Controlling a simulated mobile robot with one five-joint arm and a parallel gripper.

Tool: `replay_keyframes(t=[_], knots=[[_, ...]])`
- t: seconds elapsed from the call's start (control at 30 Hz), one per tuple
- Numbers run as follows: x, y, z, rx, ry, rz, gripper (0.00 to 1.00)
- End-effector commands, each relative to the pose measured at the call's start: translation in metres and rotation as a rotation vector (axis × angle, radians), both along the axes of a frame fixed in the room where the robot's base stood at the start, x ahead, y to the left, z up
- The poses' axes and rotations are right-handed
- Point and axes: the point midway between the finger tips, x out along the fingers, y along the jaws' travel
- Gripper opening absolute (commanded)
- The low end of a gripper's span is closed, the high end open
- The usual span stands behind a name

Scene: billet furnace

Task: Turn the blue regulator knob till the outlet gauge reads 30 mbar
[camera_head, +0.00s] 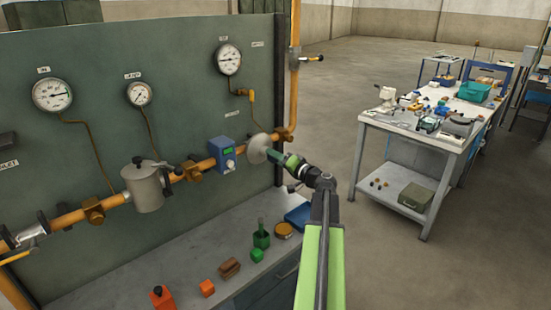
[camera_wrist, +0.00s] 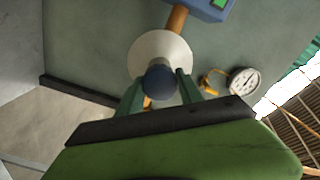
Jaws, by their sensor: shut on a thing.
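The regulator is a pale round disc (camera_head: 259,148) on the orange pipe, with a dark blue knob (camera_wrist: 160,81) at its centre in the wrist view. My gripper (camera_head: 274,155) is at the front of the disc. In the wrist view its two green fingers (camera_wrist: 159,90) lie on either side of the knob, shut on it. The head view hides the knob behind my gripper. A round white gauge (camera_head: 229,59) hangs up and to the left of the regulator; a gauge also shows in the wrist view (camera_wrist: 244,80). Its reading and label are too small to tell.
Two other gauges, a left one (camera_head: 52,95) and a middle one (camera_head: 139,94), hang on the panel. A blue box (camera_head: 223,154) sits on the pipe beside the regulator. Small blocks lie on the bench (camera_head: 130,288) below. A cluttered table (camera_head: 440,136) stands right.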

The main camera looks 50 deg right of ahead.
Motion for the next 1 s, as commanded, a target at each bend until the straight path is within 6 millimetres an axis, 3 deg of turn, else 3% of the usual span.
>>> replay_keyframes(t=[0.73, 0.77, 0.9, 1.0], knots=[[-0.0004, 0.0003, -0.0008, 0.082, -0.004, 0.001, 0.02], [-0.0004, 0.0003, -0.0008, 0.082, -0.004, 0.001, 0.45], [-0.0002, 0.0003, -0.0007, 0.082, -0.005, 0.0, 0.64], [0.0, 0.0003, -0.0006, 0.082, -0.005, 0.0, 0.65]])
